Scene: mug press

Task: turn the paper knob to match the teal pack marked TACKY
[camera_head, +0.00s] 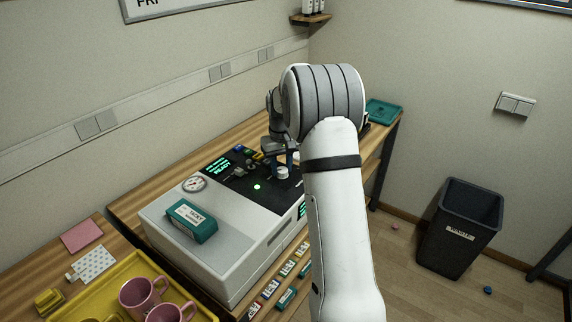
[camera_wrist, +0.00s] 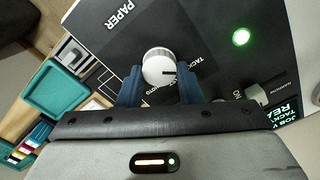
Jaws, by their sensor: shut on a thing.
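The paper knob (camera_wrist: 158,62) is white and round, on the black panel near the word PAPER in the wrist view. A dark line on its face points right, toward lettering that starts TACK; PHOTO is lettered just below it. My gripper (camera_wrist: 160,84) has its two blue fingers on either side of the knob, shut on it. In the head view my gripper (camera_head: 283,162) is at the far part of the panel, partly hidden by my arm. The teal pack (camera_head: 192,221) with a white TACKY label lies on the press's grey top.
The press (camera_head: 165,228) has a gauge (camera_head: 194,183), a lit green button (camera_head: 257,187) and a green READY display (camera_head: 217,167). A yellow tray (camera_head: 95,289) with pink mugs stands front left. Small packs (camera_head: 287,268) line the press's front. A teal tray (camera_head: 384,111) is behind my arm.

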